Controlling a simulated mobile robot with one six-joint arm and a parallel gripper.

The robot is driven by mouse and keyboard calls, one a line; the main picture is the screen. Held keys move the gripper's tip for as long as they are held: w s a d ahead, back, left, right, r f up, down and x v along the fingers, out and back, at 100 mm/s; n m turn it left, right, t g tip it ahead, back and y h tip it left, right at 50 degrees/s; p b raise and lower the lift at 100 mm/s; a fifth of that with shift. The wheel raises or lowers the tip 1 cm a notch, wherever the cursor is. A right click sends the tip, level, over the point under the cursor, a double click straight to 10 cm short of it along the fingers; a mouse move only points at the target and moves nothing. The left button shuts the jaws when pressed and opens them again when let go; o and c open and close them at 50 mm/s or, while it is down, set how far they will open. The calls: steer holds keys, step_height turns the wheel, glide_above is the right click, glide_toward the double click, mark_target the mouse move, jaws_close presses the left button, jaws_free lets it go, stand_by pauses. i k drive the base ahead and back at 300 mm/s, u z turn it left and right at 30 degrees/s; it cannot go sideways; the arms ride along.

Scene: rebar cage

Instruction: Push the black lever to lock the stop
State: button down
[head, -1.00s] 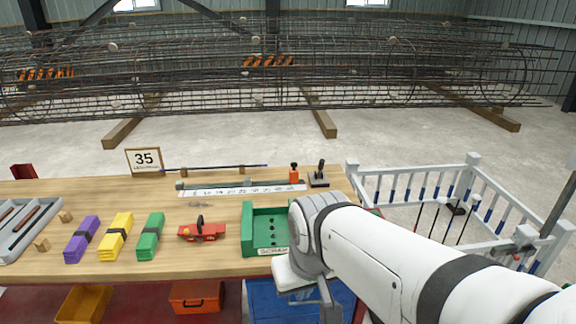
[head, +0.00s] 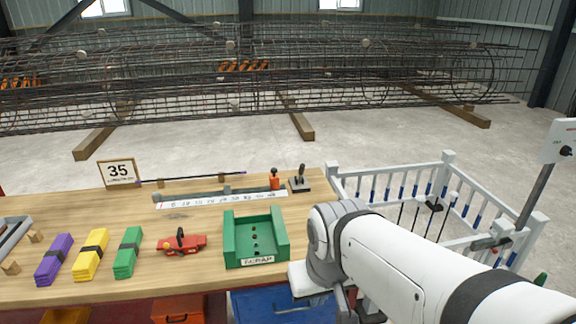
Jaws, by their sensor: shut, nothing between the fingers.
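A black lever (head: 302,171) stands upright on a small dark base (head: 300,186) at the back right of the wooden bench. Just left of it is an orange-red stop (head: 274,181) with a dark top, at the right end of a white ruler strip (head: 215,201). A grey bar runs along the ruler's back edge. I cannot tell from here whether the stop is locked. My white arm comes in from the lower right, its wrist low over the bench's front right corner. My gripper's fingers do not show. The wrist is well apart from the lever.
A red tool (head: 182,243) and green, yellow and purple bundles lie to the left. White railings (head: 400,180) stand right of the bench.

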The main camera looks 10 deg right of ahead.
mark_target(301, 167)
steer(key=z, duration=0.1)
steer(key=i, duration=1)
